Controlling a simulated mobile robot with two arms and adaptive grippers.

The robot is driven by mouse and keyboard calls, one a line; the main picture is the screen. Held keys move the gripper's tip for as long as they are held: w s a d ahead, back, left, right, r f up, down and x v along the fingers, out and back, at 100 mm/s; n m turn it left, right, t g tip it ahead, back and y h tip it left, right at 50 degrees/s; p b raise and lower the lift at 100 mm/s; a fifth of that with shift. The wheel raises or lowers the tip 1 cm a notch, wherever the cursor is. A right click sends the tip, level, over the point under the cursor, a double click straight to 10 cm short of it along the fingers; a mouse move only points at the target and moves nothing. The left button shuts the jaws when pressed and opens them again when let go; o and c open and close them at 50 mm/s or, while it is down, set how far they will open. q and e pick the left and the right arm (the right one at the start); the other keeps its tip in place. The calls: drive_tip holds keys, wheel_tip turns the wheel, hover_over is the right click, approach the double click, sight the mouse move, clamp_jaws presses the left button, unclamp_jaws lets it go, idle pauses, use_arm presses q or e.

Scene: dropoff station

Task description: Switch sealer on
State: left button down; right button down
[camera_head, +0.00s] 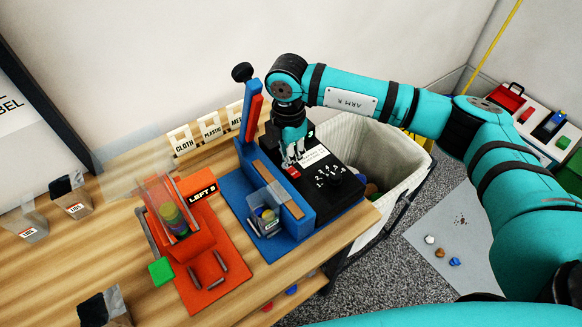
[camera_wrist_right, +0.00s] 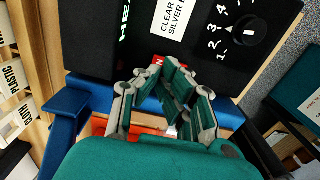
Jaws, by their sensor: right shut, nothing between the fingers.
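The sealer has a blue frame (camera_head: 238,205) and a black control box (camera_head: 340,200) on the wooden table. A small red switch (camera_head: 294,173) sits on the box top. It also shows in the right wrist view (camera_wrist_right: 158,61), partly hidden by the fingertips, with a white letter on it. My right gripper (camera_head: 291,162) is shut and empty, pointing down at the red switch. In the right wrist view its fingertips (camera_wrist_right: 168,66) are right at the switch; I cannot tell whether they touch it. A black dial (camera_wrist_right: 250,30) with numbers is beside it. My left gripper is not in view.
The sealer's raised blue arm (camera_head: 249,118) with a red strip stands left of my right gripper. A small clear bag (camera_head: 266,219) is at the sealer's front. An orange fixture (camera_head: 212,262) stands left. A lined bin (camera_head: 385,150) is behind the table's right end.

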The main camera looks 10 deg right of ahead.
sight(289, 168)
drive_tip(key=shift+r+p, duration=1.2)
drive_tip(key=shift+r, duration=1.3)
drive_tip(key=shift+f, duration=0.1)
